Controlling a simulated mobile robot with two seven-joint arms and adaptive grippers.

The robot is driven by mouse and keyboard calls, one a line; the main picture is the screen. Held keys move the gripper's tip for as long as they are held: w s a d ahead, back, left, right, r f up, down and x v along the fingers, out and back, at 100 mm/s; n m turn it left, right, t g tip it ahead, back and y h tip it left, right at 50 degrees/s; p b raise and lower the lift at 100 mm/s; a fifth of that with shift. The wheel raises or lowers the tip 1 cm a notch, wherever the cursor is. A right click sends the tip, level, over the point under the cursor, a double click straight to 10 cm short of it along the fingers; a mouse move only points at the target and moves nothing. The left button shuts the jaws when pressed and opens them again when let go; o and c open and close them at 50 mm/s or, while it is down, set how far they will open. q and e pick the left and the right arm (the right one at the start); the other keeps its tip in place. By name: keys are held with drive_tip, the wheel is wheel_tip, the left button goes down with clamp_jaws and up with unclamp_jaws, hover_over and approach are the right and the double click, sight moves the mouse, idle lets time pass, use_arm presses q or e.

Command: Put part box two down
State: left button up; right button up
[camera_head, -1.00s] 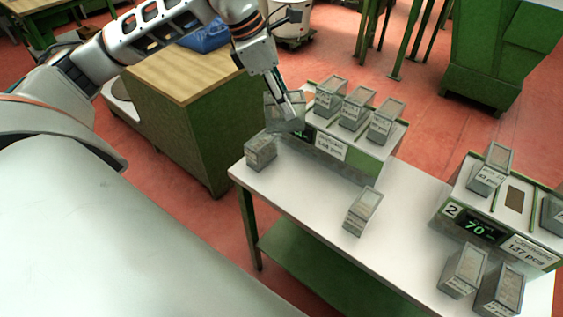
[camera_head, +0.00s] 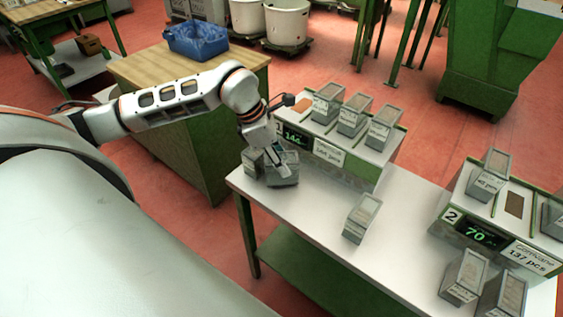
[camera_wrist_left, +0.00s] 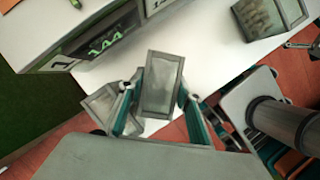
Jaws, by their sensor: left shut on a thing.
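My left gripper (camera_head: 274,168) is shut on a grey, clear-topped part box (camera_head: 284,177), low at the far left end of the white table (camera_head: 320,210). In the left wrist view the held box (camera_wrist_left: 162,85) sits between the two fingers (camera_wrist_left: 156,100). I cannot tell whether its bottom touches the table. Another part box (camera_head: 252,161) stands close beside it on the left; it also shows in the left wrist view (camera_wrist_left: 108,104), partly hidden by a finger. My right gripper is not in view.
Station 1 (camera_head: 330,153), its display reading 144, stands just behind with several boxes on top and an empty brown slot. A lone box (camera_head: 361,218) stands mid-table. Station 2 (camera_head: 478,235) and more boxes fill the right. The table between is clear.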

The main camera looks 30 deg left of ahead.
use_arm(q)
drive_tip(key=shift+f, duration=0.45)
drive_tip(key=shift+f, duration=0.15)
drive_tip(key=o, duration=1.2)
drive_tip(key=shift+r, duration=0.25)
drive_tip(key=v, duration=1.2)
